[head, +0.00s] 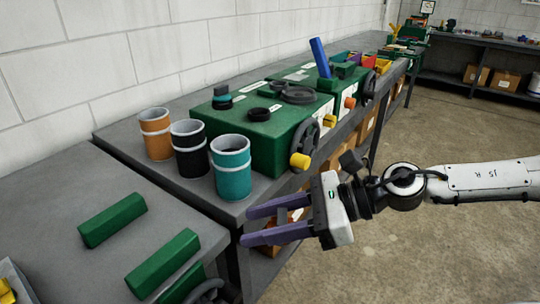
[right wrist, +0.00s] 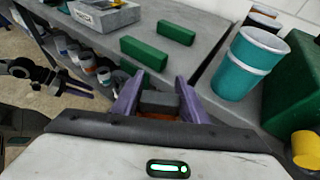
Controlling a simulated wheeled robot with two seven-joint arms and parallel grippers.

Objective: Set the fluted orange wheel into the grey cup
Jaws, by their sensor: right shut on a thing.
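My right gripper (head: 262,222) is in front of the bench edge, its two purple fingers pointing left. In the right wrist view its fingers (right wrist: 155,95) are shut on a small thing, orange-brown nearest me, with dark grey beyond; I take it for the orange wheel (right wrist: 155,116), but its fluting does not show. Three cups stand upright on the bench corner: orange (head: 155,135), black (head: 190,152) and teal (head: 231,170), all with pale grey rims. None is plainly all grey. My left gripper (right wrist: 76,88) shows small and dark in the right wrist view.
A green machine box (head: 255,130) with dark handwheels and yellow knobs stands behind the cups. Two green bars (head: 112,220) (head: 163,262) lie on the near table (head: 60,235). Grey tins (right wrist: 87,62) stand on a low shelf. Floor at right is clear.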

